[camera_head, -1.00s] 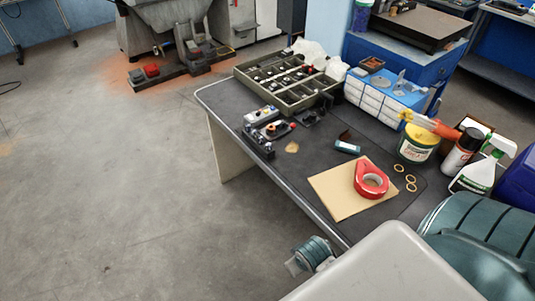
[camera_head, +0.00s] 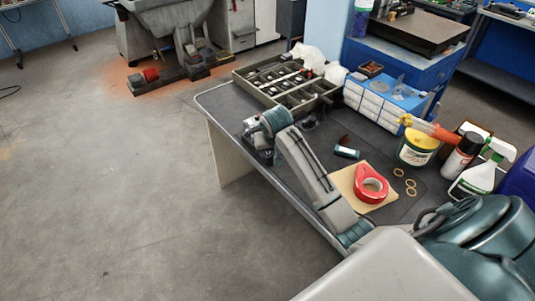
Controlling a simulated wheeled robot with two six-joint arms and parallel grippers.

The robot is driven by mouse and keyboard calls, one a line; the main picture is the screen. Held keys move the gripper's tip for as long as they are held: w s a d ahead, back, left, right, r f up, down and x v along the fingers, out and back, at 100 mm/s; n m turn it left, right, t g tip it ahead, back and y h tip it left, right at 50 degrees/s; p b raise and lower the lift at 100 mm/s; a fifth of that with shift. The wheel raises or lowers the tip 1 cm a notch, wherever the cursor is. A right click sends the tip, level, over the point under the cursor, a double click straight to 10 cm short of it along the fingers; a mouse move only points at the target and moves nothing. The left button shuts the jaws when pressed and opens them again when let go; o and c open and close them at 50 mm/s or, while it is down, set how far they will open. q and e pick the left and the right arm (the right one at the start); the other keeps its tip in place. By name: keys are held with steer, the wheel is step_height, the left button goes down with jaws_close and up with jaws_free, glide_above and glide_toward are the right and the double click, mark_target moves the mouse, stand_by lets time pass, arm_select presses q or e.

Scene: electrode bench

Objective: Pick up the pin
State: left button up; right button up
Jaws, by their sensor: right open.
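I cannot make out the pin for certain. Small parts and a dark block (camera_head: 262,157) sit at the left front edge of the bench (camera_head: 221,101), largely hidden by my right arm. My right arm reaches across the bench from the lower right. Its gripper (camera_head: 254,133) is over these small parts, open; the fingertips are small and hard to separate from the parts behind. I cannot tell whether it touches anything. My left gripper is not in view.
A divided tray (camera_head: 243,83) with small parts stands behind the gripper. A teal-and-white small box (camera_head: 347,152), a yellow-labelled tub (camera_head: 418,147) and bottles stand to the right.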

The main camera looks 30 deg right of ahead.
steer(key=w+d+r, duration=0.2)
steer(key=w+r, duration=0.1)
steer(key=w, duration=0.1)
steer(key=p, duration=0.2)
glide_above(268, 154)
steer(key=shift+m, duration=0.4)
steer(key=f, duration=0.6)
steer(key=shift+s, duration=0.3)
steer(key=x, duration=0.4)
steer(key=shift+a+f+p, duration=0.1)
steer(key=shift+a+p, duration=0.05)
steer(key=shift+p, duration=0.25)
jaws_close()
